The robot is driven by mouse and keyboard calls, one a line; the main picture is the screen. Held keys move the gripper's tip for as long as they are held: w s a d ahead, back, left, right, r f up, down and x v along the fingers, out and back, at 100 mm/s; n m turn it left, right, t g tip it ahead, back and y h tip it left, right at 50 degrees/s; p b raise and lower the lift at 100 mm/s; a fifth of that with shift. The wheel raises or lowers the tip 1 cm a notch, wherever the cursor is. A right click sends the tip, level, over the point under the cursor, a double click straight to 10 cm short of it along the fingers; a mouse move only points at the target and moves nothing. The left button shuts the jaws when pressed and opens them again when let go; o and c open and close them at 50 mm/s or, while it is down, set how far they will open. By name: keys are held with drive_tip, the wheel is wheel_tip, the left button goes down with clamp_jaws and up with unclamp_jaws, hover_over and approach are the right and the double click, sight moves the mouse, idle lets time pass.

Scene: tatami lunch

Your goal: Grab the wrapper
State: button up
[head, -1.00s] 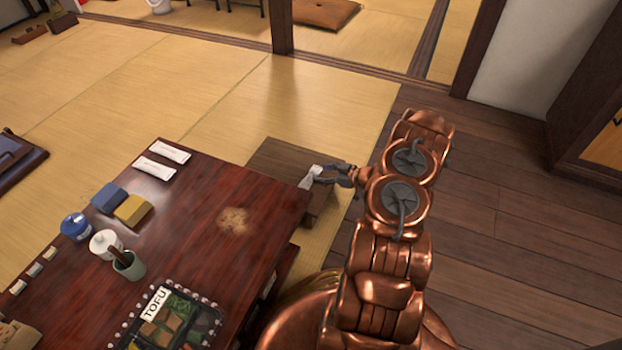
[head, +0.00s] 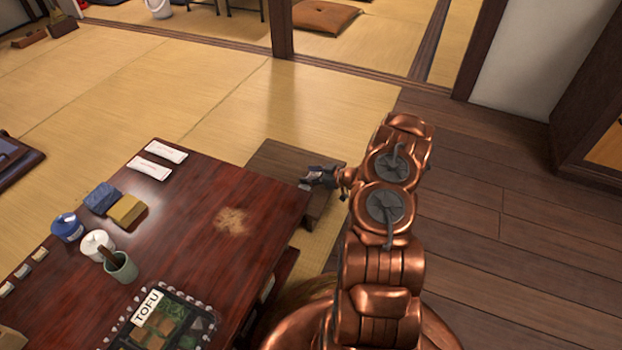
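My gripper (head: 314,181) is low over the small dark wooden bench (head: 272,161) beside the table's far right corner. Its dark fingers point left and are small in view. A small pale patch (head: 304,187) shows at the fingertips, probably part of the white wrapper; the rest is hidden behind the fingers. I cannot tell whether the fingers are closed on it. Two white paper packets with print, one (head: 166,152) behind the other (head: 151,169), lie on the table's far left edge.
The dark red table (head: 190,260) has a brown crumbly stain (head: 233,221), a blue container (head: 67,228), a yellow block (head: 127,211), a green cup (head: 120,267) and a TOFU tray (head: 165,320). Tatami beyond the bench is clear, as is the plank floor (head: 490,235) at right.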

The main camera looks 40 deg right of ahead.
drive_tip(key=c, duration=0.6)
